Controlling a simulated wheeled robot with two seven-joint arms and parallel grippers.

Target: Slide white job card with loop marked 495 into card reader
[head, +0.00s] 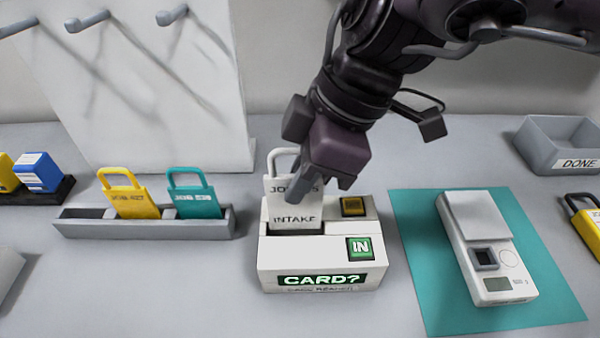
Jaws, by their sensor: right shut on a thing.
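The white job card (281,208) with a loop on top stands upright at the slot of the card reader. My right gripper (306,186) comes from above and is shut on the white card. The card's lower edge meets the slot; how deep it sits I cannot tell. My left gripper is not in view.
A grey rack (85,228) at left holds a yellow card (128,196) and a teal card (193,199). A white scale (490,262) stands on a teal mat (440,312). A grey "DONE" tray (545,150) and another yellow card (588,226) are at right. A pegboard (150,90) stands behind.

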